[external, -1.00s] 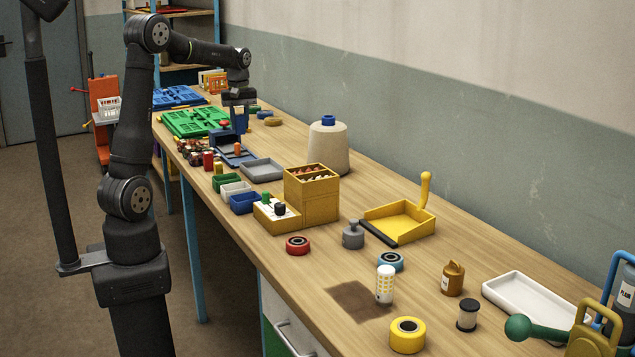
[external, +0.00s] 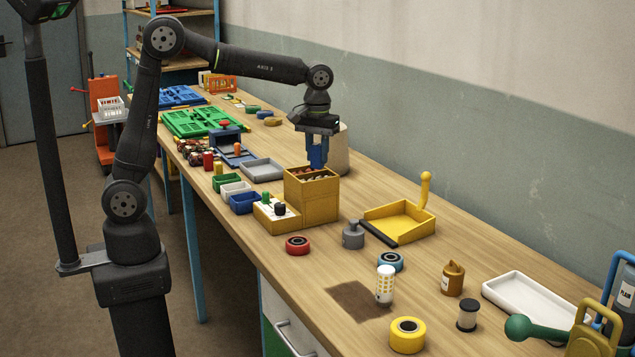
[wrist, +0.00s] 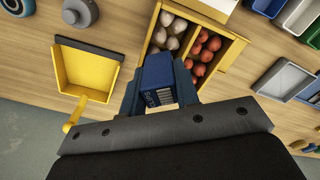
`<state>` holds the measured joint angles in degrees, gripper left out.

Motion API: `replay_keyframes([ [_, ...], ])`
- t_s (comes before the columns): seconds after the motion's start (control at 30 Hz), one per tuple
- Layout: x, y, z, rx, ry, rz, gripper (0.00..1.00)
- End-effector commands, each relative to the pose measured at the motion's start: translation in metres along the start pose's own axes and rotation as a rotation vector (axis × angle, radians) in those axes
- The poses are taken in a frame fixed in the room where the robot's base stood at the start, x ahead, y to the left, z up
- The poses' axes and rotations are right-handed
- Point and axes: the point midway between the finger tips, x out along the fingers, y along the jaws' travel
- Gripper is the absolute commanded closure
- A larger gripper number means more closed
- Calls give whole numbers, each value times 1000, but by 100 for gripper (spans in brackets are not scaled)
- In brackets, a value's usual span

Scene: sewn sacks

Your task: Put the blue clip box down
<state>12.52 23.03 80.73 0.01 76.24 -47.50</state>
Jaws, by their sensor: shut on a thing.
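My gripper (external: 317,160) is shut on the blue clip box (wrist: 158,78), which has a printed label, between its fingers in the wrist view. In the external view the blue box (external: 319,150) hangs upright, partly covered by the fingers. It is close to the back of the yellow divided box (external: 312,196) and in front of the big thread cone (external: 340,158). In the wrist view the yellow divided box (wrist: 222,35) lies just beyond the blue clip box, with pale and red balls in separate compartments. The gap below the blue clip box is hard to judge.
The yellow dustpan (external: 400,217) is to the right of the divided box. A grey tray (external: 262,170) and small green, white and blue bins (external: 244,203) are to its left. A brown patch (external: 358,300) and several spools are at the front; bare wood lies between.

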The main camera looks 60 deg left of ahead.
Motion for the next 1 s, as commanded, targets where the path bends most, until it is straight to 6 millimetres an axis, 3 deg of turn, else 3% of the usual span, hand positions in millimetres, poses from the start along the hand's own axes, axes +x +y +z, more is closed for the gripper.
replay_keyframes([
  [0.2, 0, 58, 74, 171, 0, 0, 94],
  [0.5, 0, 112, 185, 393, 0, 0, 94],
  [0.7, 0, 130, 254, 522, 0, 0, 94],
  [0.9, 0, 137, 295, 598, 1, 1, 94],
  [1.0, 8, 137, 304, 614, -1, -4, 94],
])
